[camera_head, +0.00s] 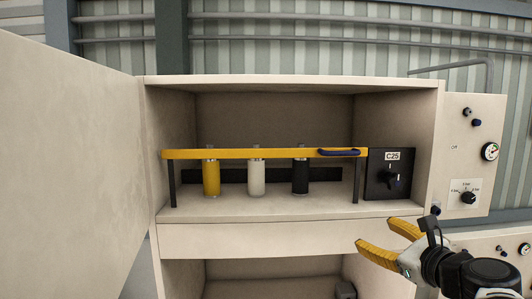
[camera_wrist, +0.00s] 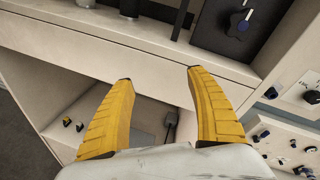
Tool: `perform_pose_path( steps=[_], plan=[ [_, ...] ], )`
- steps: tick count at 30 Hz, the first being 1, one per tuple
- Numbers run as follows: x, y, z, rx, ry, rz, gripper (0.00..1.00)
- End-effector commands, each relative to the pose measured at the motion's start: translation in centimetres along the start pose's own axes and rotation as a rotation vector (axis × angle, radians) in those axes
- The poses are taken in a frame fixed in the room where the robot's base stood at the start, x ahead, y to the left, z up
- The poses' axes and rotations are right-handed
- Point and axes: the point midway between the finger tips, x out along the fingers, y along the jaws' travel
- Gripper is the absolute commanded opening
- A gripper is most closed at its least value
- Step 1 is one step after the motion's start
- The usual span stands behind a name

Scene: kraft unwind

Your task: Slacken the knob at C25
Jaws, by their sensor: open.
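The knob at C25 (camera_head: 390,178) is a black knob on a dark square panel, below a white label reading C25 (camera_head: 392,156). The panel stands at the right end of the upper shelf. In the wrist view the knob (camera_wrist: 241,20) shows at the top right, with a bluish face and a white mark. My gripper (camera_head: 374,238) has yellow fingers, open and empty. It is below and in front of the shelf edge, apart from the knob. In the wrist view the open fingers (camera_wrist: 157,75) point toward the shelf's front board, left of and below the knob.
A yellow bar (camera_head: 260,154) with a dark handle (camera_head: 340,152) crosses the shelf left of the panel. Yellow, white and black cylinders stand under it. A side panel (camera_head: 474,150) with a gauge and another knob (camera_head: 467,198) is to the right. An open door (camera_head: 70,170) stands left.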

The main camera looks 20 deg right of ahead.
Motion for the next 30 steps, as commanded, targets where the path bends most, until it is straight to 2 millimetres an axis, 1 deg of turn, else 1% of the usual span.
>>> perform_pose_path(
  steps=[1, 3, 6, 7, 10, 13, 24, 27, 30],
  plan=[
    [-1.0, -4.0, 2.4, 0.111, -0.022, -0.059, 0.66],
    [-1.9, -7.4, 3.6, 0.247, -0.06, -0.12, 0.66],
    [-2.9, -10.7, 4.5, 0.379, -0.104, -0.178, 0.66],
    [-3.1, -11.3, 4.6, 0.403, -0.112, -0.188, 0.66],
    [-3.3, -12.3, 4.7, 0.449, -0.13, -0.207, 0.66],
    [-2.4, -12.5, 4.8, 0.457, -0.134, -0.206, 0.66],
    [4.5, -14.0, 5.4, 0.452, -0.132, -0.203, 0.66],
    [5.8, -14.4, 5.5, 0.452, -0.132, -0.205, 0.66],
    [6.7, -14.5, 5.5, 0.452, -0.132, -0.205, 0.66]
  ],
)
